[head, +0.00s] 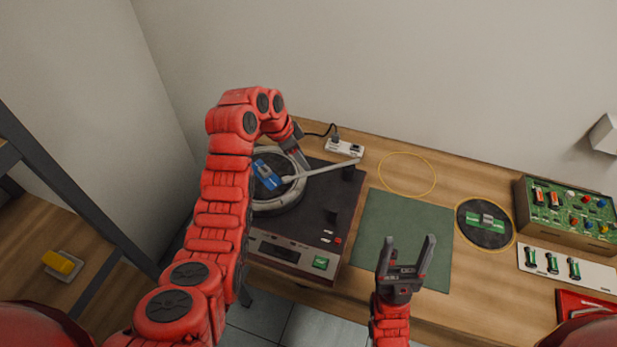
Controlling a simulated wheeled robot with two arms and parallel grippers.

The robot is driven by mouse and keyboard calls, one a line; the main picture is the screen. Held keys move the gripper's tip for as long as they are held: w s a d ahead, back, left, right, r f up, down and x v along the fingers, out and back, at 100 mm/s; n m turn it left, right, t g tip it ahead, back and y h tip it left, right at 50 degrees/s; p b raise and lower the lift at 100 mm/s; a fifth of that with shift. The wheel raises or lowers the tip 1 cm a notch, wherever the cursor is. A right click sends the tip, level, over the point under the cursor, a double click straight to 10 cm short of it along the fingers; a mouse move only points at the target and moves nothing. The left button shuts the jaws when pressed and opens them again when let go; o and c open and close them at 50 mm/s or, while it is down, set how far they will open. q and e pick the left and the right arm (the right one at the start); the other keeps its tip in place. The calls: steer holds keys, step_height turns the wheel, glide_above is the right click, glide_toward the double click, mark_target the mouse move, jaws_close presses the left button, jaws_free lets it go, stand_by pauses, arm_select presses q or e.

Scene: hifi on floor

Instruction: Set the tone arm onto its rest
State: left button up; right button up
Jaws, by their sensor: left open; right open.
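The record player (300,262) stands on the wooden bench, with a platter (292,200) and a blue-labelled record centre partly hidden by my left arm. The pale tone arm (325,169) reaches from the right side of the deck leftward, its head end over the platter. A dark post (333,214) stands on the deck's right part; I cannot tell for sure that it is the rest. My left gripper (301,161) is open close to the tone arm over the platter; contact cannot be told. My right gripper (408,252) is open and empty above the green mat.
The green mat (385,215) is bare. A power strip (344,149) lies behind the player. A dark round pad (484,240) with a small part, a green circuit board (570,212) and a battery tray (592,272) are at right. A wall closes the back.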

mark_target(311, 172)
arm_select(q)
steer(key=p+x, duration=0.1)
steer(key=x, duration=0.3)
steer(key=shift+p, duration=0.35)
steer(key=shift+w+d+f, duration=0.1)
steer(key=shift+d+f, duration=0.1)
steer(key=shift+f, duration=0.5)
jaws_close()
stand_by(0.5)
